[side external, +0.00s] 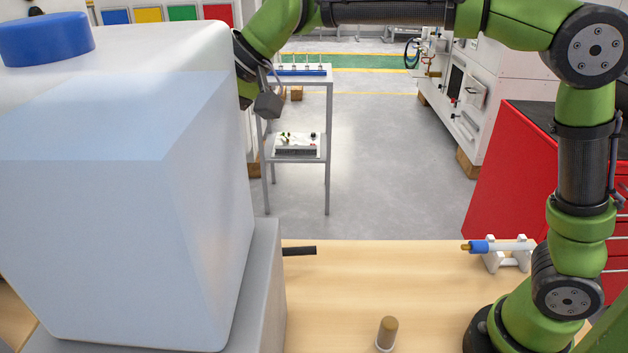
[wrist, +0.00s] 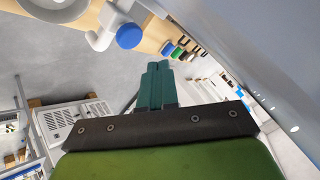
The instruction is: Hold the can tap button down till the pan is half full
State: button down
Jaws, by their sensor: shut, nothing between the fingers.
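The large translucent can (side external: 115,220) with a blue cap (side external: 45,38) fills the left of the side view, on a grey stand (side external: 262,290). In the wrist view its pale wall (wrist: 245,35) runs along the upper right. The white tap (wrist: 102,38) with its round blue button (wrist: 129,36) shows at the top of the wrist view. My gripper (wrist: 158,66) is shut and empty, its teal fingertips apart from the button. A round pale vessel (wrist: 55,6), perhaps the pan, is cut off at the top left; its fill level cannot be seen. The can hides my fingers in the side view.
A dark rod (side external: 300,251), perhaps the pan handle, sticks out beside the stand. A brown-topped cylinder (side external: 387,332) and a white tool with a blue collar on a holder (side external: 507,255) are on the wooden table (side external: 400,285). The table's middle is clear.

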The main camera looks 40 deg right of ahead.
jog(key=shift+f, duration=1.25)
jog(key=shift+f, duration=0.1)
dwell(1.1)
jog(key=shift+f, duration=0.3)
jog(key=shift+f, duration=0.6)
dwell(1.3)
dwell(2.4)
jog(key=shift+r, duration=1)
